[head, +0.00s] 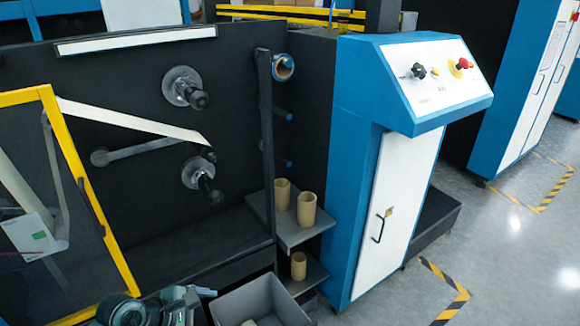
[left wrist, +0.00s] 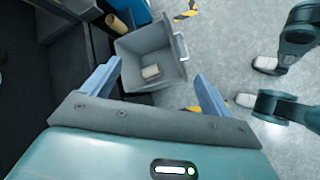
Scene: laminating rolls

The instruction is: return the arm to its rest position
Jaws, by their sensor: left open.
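My left gripper (left wrist: 156,72) shows in the left wrist view with its two blue fingers spread wide apart, open and with nothing between them. My right gripper does not show in either view.
Tan cores stand on an upper shelf (head: 290,236) and a lower shelf (head: 312,274) beside the blue-and-white control cabinet (head: 400,180). A yellow-framed door (head: 92,195) is at the left. Spindles (head: 184,88) stick out of the dark machine panel. Grey floor is clear at right.

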